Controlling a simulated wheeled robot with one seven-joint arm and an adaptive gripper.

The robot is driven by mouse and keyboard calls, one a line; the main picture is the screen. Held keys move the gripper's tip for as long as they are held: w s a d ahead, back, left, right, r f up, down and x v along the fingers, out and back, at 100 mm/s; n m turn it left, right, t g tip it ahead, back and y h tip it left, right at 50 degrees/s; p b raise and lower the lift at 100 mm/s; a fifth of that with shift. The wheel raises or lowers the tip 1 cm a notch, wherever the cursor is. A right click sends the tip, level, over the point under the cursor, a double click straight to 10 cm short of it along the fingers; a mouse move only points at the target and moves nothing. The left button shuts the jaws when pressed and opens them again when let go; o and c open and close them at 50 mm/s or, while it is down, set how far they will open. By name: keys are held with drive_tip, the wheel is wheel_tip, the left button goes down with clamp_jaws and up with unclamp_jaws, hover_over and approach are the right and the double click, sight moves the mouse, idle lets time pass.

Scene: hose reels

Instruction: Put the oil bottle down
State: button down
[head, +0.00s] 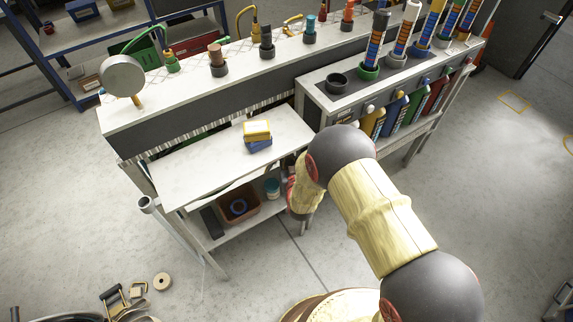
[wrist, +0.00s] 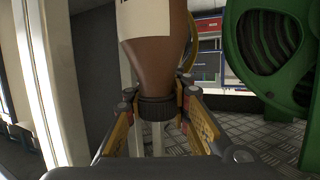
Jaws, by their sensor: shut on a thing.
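The oil bottle (wrist: 156,62) is brown with a white label and a dark ribbed cap, and it fills the upper middle of the wrist view. Its cap end points to the bottom of that picture, towards my gripper. My gripper (wrist: 158,103) is shut on the bottle around its neck and cap, one finger on each side. The top of the bottle is cut off by the frame edge, and what lies under it does not show. In the head view my arm reaches down beside the workbench, and neither my gripper nor the bottle can be made out.
In the wrist view a green hose reel (wrist: 275,50) stands close right and a pale post (wrist: 42,85) left.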

drive_tip(key=shift+w+f+b, duration=0.3)
drive_tip(key=shift+f+b, duration=0.05)
drive_tip(key=shift+f, duration=0.5)
drive_tip(key=shift+w+f+b, duration=0.35)
drive_tip(key=shift+f, duration=0.45)
drive_tip(key=shift+w+f+b, duration=0.3)
drive_tip(key=shift+f+b, duration=0.05)
drive_tip(key=shift+f, duration=0.65)
drive_tip(key=c, duration=1.6)
unclamp_jaws()
drive_tip(key=shift+p+v, duration=2.1)
drive_tip(key=shift+v, duration=3.95)
